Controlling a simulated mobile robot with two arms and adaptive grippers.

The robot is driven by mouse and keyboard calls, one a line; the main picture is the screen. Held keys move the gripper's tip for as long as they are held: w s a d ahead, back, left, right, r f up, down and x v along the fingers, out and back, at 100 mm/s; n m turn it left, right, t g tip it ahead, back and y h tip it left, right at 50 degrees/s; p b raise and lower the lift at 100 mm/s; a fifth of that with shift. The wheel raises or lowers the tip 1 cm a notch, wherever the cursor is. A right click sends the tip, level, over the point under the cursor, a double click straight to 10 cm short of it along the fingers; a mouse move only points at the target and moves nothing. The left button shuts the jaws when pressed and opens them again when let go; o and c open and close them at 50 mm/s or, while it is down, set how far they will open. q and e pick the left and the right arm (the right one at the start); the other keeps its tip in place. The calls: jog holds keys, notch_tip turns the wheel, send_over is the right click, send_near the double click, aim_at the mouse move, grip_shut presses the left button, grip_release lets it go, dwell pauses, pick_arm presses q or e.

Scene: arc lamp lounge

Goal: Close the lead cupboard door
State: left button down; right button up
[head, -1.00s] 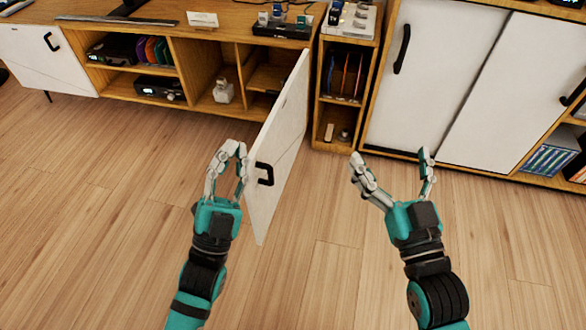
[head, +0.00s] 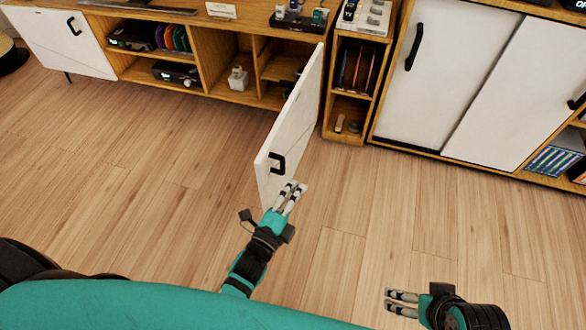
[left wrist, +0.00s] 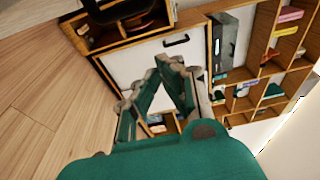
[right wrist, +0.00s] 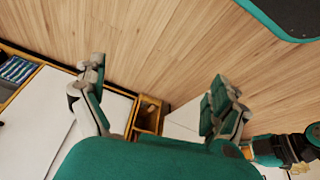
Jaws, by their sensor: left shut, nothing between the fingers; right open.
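The lead cupboard door (head: 293,120) is a white panel with a black handle (head: 277,162). It stands wide open, jutting from the low wooden cabinet (head: 232,25) into the room. My left gripper (head: 293,186) is shut and empty at the lower part of the door's free end, just right of the handle. I cannot tell whether it touches the door. Its closed fingers also show in the left wrist view (left wrist: 168,65). My right gripper (head: 388,300) is open and empty, low over the floor and apart from the door; its spread fingers show in the right wrist view (right wrist: 158,75).
Right of the door stands a narrow open shelf unit (head: 350,95), then a cabinet with white sliding doors (head: 440,75). A closed white door (head: 60,42) is at the far left. The wooden floor (head: 150,170) in front is clear.

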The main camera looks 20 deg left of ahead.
pick_arm(q)
jog(key=w+a+b, duration=0.1)
jog(key=w+a, duration=0.1)
jog(key=w, duration=0.4)
jog(key=shift+a, duration=0.25)
pick_arm(e)
jog(key=w+a+r+t+y, duration=0.1)
jog(key=w+a+r+t, duration=0.1)
jog(key=w+t, duration=0.2)
jog(key=shift+w+a+r, duration=0.2)
jog(key=shift+w+r, duration=0.2)
jog(key=shift+w, duration=1.3)
